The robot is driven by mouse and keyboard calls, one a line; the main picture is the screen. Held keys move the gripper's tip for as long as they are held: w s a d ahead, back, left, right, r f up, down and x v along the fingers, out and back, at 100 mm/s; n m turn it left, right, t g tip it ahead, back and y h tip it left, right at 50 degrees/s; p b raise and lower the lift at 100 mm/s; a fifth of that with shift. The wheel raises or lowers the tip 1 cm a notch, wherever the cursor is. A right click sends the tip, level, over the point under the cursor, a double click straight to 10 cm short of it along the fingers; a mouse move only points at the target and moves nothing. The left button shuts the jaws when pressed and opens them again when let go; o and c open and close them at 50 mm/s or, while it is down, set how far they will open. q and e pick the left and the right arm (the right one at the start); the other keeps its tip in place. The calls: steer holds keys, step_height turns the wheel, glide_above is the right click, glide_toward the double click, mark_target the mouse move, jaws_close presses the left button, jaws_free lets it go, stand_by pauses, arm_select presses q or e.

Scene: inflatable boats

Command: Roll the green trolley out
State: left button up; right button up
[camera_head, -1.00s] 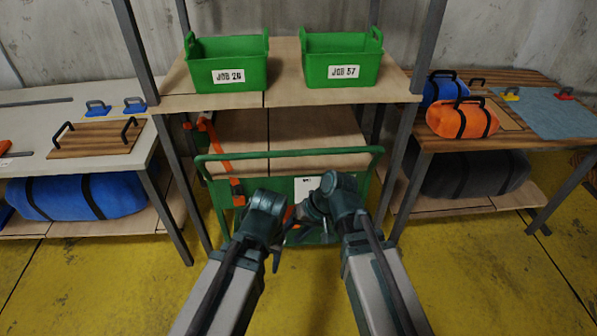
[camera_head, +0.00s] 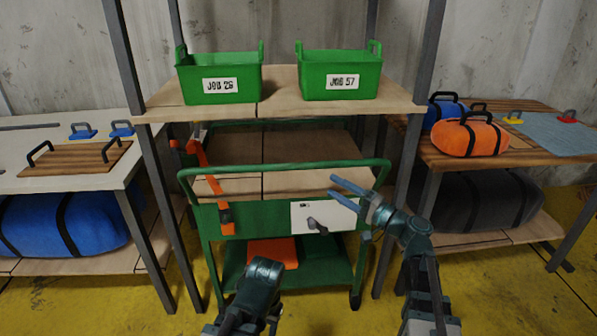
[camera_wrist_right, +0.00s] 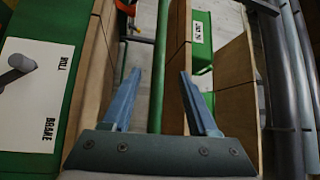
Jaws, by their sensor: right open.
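The green trolley (camera_head: 255,218) stands in the bay under the middle shelf, with its handle bar (camera_head: 270,168) across the front. A white plate (camera_head: 340,214) with a grey lever is on its front. In the right wrist view the plate (camera_wrist_right: 38,105) reads ROLL and BRAKE, and the lever's tip is nearer ROLL. My right gripper (camera_head: 335,189) is open in front of the trolley's right side. In its wrist view the bar (camera_wrist_right: 160,65) runs between the open fingers, with gaps on both sides. My left gripper (camera_head: 262,275) is low in front of the trolley; its fingers are hidden.
Shelf posts (camera_head: 160,210) stand close on both sides of the trolley. Green bins JOB 26 (camera_head: 220,98) and JOB 57 (camera_head: 340,93) sit on the shelf above. An orange strap (camera_head: 212,178) hangs at the trolley's left. Benches flank the bay; yellow floor (camera_head: 70,300) lies in front.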

mark_target(302, 169)
steer(key=p+x, duration=0.1)
steer(key=x, duration=1.2)
steer(key=shift+w+a+p, duration=0.15)
steer(key=shift+a+p, duration=0.15)
steer(key=shift+p, duration=0.1)
steer(key=shift+c, duration=0.2)
jaws_close()
stand_by(0.6)
